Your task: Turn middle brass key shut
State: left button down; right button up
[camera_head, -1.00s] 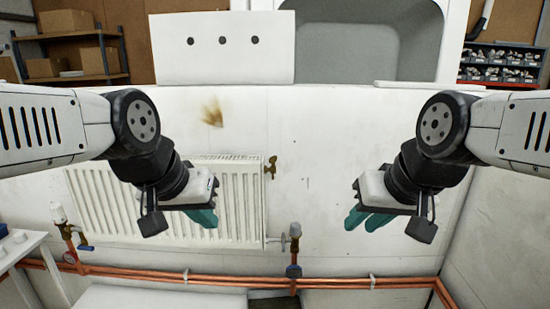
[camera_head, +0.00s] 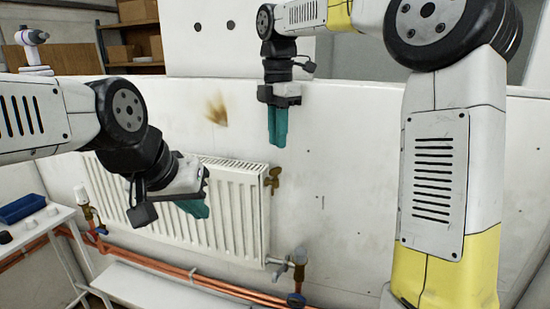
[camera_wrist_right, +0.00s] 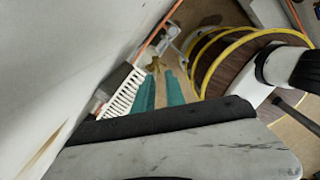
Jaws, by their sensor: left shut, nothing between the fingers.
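A brass key (camera_head: 272,180) sits at the top right corner of the white radiator (camera_head: 232,215). It also shows in the right wrist view (camera_wrist_right: 155,65), beyond my right fingertips. My right gripper (camera_head: 278,143) points down in front of the white wall, above the key and apart from it. In the right wrist view my right gripper (camera_wrist_right: 159,76) has its teal fingers apart with nothing between them. My left gripper (camera_head: 197,210) is shut and empty in front of the radiator's middle. No other radiator key is clear in these views.
A brass and grey valve (camera_head: 298,258) stands at the radiator's lower right, and a white-capped valve (camera_head: 82,200) at its left. Copper pipes (camera_head: 200,282) run along the bottom. A small white table (camera_head: 35,225) with a blue tray stands left.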

aim_at(276, 168)
jog(key=shift+w+a+f+n, duration=0.1)
jog(key=shift+w+a+n, duration=0.2)
jog(key=shift+w, duration=0.1)
jog(key=shift+f, duration=0.3)
notch_tip(276, 168, down, 7)
jog(key=shift+f, duration=0.1)
jog(key=shift+c, duration=0.2)
grip_shut()
